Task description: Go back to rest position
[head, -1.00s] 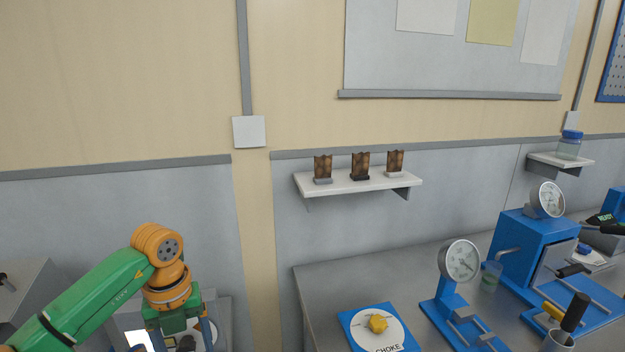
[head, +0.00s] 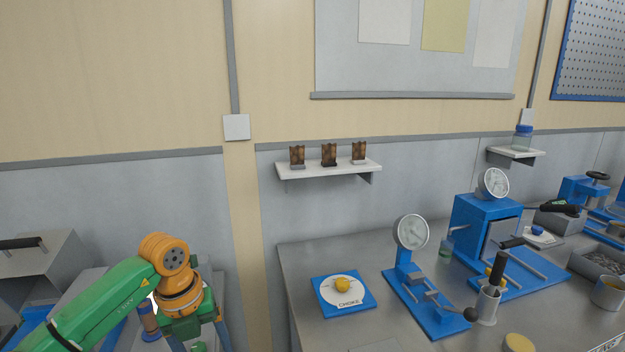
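My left arm, green with orange joints, comes in from the lower left in the head view. My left gripper (head: 185,338) hangs below its orange wrist joint, at the picture's bottom edge. Its fingertips are partly hidden or cut off, so I cannot tell whether it is open or shut or whether it holds anything. It is left of the grey workbench (head: 300,262), over a lower surface. My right arm and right gripper do not show.
The workbench bears a blue CHOKE plate with a yellow knob (head: 343,285), a gauge stand (head: 411,232), a blue press (head: 487,225), a cup (head: 607,293) and a bin (head: 600,262). A wall shelf (head: 330,169) holds three brown plaques. A grey box (head: 40,262) stands at left.

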